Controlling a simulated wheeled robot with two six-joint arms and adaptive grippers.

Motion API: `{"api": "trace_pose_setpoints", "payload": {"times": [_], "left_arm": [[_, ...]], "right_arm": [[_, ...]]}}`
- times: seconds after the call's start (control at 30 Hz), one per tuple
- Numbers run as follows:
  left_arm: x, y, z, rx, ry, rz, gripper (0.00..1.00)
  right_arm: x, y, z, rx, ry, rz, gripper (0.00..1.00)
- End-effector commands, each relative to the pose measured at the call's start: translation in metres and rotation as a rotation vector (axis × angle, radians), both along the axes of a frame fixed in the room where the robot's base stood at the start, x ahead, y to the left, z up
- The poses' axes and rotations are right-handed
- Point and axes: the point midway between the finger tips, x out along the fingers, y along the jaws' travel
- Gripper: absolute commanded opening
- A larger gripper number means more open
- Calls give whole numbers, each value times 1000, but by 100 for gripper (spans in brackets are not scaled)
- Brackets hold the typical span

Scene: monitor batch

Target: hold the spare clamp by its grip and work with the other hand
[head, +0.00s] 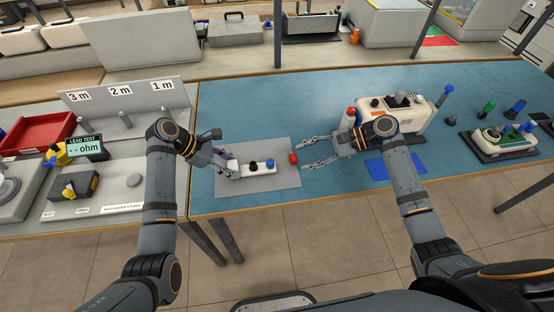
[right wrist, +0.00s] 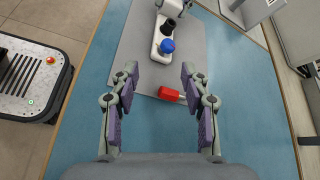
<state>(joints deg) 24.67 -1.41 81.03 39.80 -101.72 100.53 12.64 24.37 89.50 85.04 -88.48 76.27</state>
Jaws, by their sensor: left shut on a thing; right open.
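The white piece with a black and a blue knob (head: 240,172), which I take for the spare clamp, is over the grey mat (head: 285,181). My left gripper (head: 232,168) is shut on its left end and partly hides it. The right wrist view shows its knobbed white body (right wrist: 156,47) at the top. A small red plug-like piece (head: 293,157) is just right of the blue knob, near the mat's edge. My right gripper (head: 304,154) is open and empty, pointing left towards it. In the right wrist view, the red piece (right wrist: 169,94) appears between the spread fingers; I cannot tell its height.
A white unit (head: 393,112) with coloured knobs stands behind my right gripper, with a blue pad (head: 390,166) in front. A second unit (head: 503,140) is further right. The lead tester (head: 86,146) and a red tray (head: 38,132) are left. The blue table is clear behind the mat.

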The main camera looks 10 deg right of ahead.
Motion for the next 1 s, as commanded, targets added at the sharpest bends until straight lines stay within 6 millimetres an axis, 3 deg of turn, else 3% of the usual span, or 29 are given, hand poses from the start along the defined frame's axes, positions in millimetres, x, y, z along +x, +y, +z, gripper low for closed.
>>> {"api": "trace_pose_setpoints", "payload": {"times": [0.1, 0.2, 0.47, 0.57, 1.0], "left_arm": [[0, 0, 0, 0, 0, 0, 2], [0, 0, 0, 0, 0, 0, 2], [0, 0, 0, 0, 0, 0, 2], [0, 0, 0, 0, 0, 0, 2], [0, 0, 0, 0, 0, 0, 2]], "right_arm": [[3, -13, -2, 92, 231, -144, 46], [5, -19, -2, 144, 355, -219, 46], [7, -21, -2, 177, 429, -261, 46], [9, -11, -6, 180, 429, -260, 46], [25, 72, -40, 178, 427, -258, 46]]}}
